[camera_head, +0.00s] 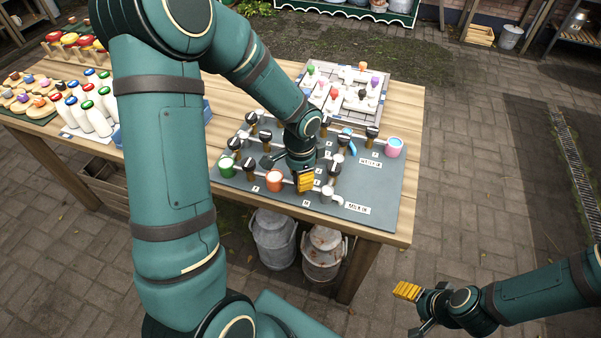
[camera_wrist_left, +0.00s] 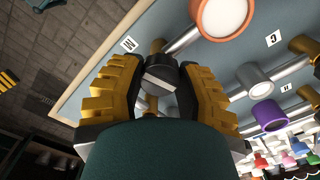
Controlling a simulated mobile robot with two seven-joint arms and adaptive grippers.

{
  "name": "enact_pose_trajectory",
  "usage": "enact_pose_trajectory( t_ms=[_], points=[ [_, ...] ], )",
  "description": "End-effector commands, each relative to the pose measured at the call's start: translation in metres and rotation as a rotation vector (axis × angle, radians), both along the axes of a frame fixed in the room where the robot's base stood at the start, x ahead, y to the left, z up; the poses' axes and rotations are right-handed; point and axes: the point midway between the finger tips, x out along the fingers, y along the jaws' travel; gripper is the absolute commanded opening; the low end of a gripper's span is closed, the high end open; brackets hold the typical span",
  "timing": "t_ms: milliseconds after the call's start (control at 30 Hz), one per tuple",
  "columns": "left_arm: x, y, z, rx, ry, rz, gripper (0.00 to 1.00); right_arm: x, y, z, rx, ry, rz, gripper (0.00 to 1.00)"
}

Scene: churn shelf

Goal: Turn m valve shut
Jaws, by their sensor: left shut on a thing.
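The m valve is a black knob (camera_wrist_left: 160,75) with a pale stripe on its face, on a brass stem, close to the M label (camera_wrist_left: 128,44) in the left wrist view. My left gripper (camera_wrist_left: 162,85) is shut on this knob, with a yellow ribbed pad on each side. The stripe runs roughly across the picture. In the head view my left gripper (camera_head: 304,181) points down at the front of the grey valve board (camera_head: 385,190) and hides the knob; the M label (camera_head: 306,203) shows just in front. My right gripper (camera_head: 413,309) is open and empty, off the table.
Several other black-knobbed valves on pale pipes stand close around. An orange cup (camera_head: 274,181) is just left of my left gripper, a green cup (camera_head: 226,167) farther left. A white tray of coloured pegs (camera_head: 345,92) lies behind. White bottles (camera_head: 92,112) stand at left.

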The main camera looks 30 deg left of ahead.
Motion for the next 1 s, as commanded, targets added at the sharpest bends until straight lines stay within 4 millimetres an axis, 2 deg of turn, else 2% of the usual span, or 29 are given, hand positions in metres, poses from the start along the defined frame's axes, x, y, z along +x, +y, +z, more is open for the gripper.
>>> enact_pose_trajectory(
  t_ms=[200, 433, 1000],
  points=[
    [-0.0013, -0.0002, -0.0002, -0.001, 0.003, -0.153, 0.0, 0.0023, -0.0005, 0.0075, -0.001, -0.005, -0.004, 0.7],
    [-0.0012, -0.0004, -0.0005, -0.001, 0.003, -0.255, 0.0, 0.0038, -0.0007, 0.0113, -0.002, -0.009, -0.007, 0.7],
    [-0.0012, -0.0004, -0.0013, -0.001, 0.003, -0.303, 0.0, 0.0044, -0.0007, 0.0126, -0.002, -0.01, -0.007, 0.7]
  ],
)
